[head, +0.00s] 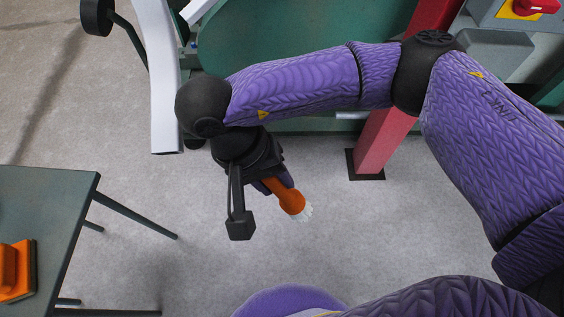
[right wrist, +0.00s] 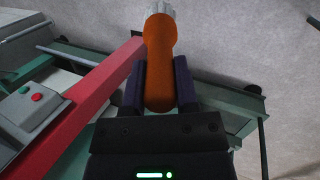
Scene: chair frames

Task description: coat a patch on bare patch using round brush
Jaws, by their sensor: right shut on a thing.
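The round brush (head: 290,201) has an orange handle and pale bristles. My right gripper (head: 273,184) is shut on its handle and holds it above the bare floor, bristles pointing down and right in the head view. In the right wrist view the brush (right wrist: 160,60) stands out between the two dark fingers of the gripper (right wrist: 160,85), with its pale bristles at the top edge. No bare patch can be made out for certain in either view. My left gripper is not in view.
A dark green table (head: 60,190) stands at the left with an orange block-like tool (head: 15,270) on it. A white curved piece (head: 158,75), a green machine (head: 300,40) and a red post (head: 385,140) stand behind my right arm. Grey floor lies open below the brush.

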